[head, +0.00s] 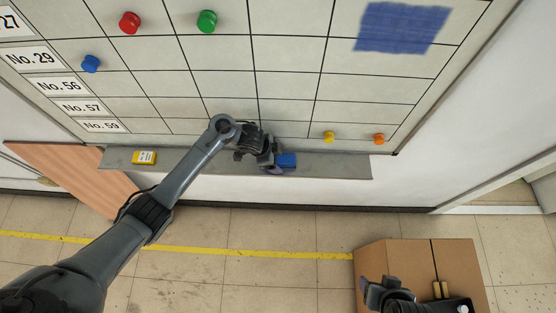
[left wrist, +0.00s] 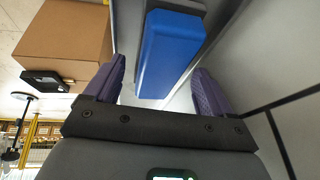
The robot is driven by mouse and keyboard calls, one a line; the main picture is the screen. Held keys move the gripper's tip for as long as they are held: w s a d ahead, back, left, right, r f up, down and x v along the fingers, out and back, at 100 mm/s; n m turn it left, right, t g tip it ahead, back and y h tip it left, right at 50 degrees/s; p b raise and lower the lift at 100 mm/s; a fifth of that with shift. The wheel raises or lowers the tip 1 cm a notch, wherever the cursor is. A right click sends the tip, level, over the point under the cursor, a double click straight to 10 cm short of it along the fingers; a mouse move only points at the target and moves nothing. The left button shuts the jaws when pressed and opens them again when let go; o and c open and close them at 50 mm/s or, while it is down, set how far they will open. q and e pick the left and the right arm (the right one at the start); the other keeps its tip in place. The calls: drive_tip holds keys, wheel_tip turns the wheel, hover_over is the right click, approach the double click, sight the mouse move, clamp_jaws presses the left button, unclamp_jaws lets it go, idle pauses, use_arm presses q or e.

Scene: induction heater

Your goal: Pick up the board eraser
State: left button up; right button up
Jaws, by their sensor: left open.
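The board eraser (head: 287,160) is a blue block with a paler underside, on the grey ledge (head: 335,167) under the whiteboard. My left gripper (head: 273,162) is at its left end in the head view. In the left wrist view, the eraser (left wrist: 170,50) lies ahead of and partly between the purple fingers of my left gripper (left wrist: 158,80). The jaws are open, with a visible gap to each finger. My right gripper (head: 380,292) is low at the right, in front of a cardboard box; its jaw opening is unclear.
A yellow item (head: 144,157) lies on the ledge's left part. Coloured magnets, including a red one (head: 130,22), and a blue patch (head: 402,27) are on the whiteboard (head: 290,80). A cardboard box (head: 455,257) stands at lower right. A wooden panel (head: 75,170) is at left.

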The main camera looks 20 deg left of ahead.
sight(282, 156)
use_arm(q)
drive_tip(key=c, duration=1.1)
drive_tip(key=shift+c, duration=0.2)
drive_tip(key=shift+r, duration=0.6)
drive_tip(key=shift+c, duration=1.2)
wheel_tip(282, 156, up, 3)
drive_tip(key=shift+f+p, duration=0.1)
drive_tip(key=shift+p, duration=0.35)
drive_tip(key=shift+s+d+r+p, duration=0.3)
drive_tip(key=shift+d+r, duration=0.9)
drive_tip(key=shift+d, duration=0.75)
drive_tip(key=shift+s+d+r+p, duration=0.2)
drive_tip(key=shift+s+d+r, duration=0.15)
drive_tip(key=shift+d+r, duration=1.2)
drive_tip(key=shift+s+d+r+p, duration=0.3)
drive_tip(key=shift+d+r, duration=0.5)
drive_tip(key=shift+d, duration=1.5)
